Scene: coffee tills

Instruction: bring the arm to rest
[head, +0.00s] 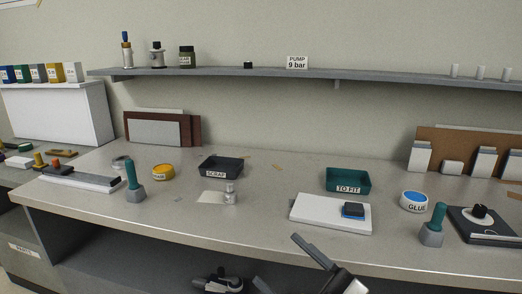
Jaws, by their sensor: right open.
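My right gripper (278,257) is at the bottom centre, in front of the bench's front edge. Its jaws are spread with nothing between them. One dark finger points up and left, and another dark part shows lower down at the frame's bottom edge. The gripper is apart from everything on the bench. Dark parts of mine also show at the bottom, left of it, but I cannot make out left gripper fingers there.
SCRAP (221,166) and TO FIT (348,180) trays stand behind.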

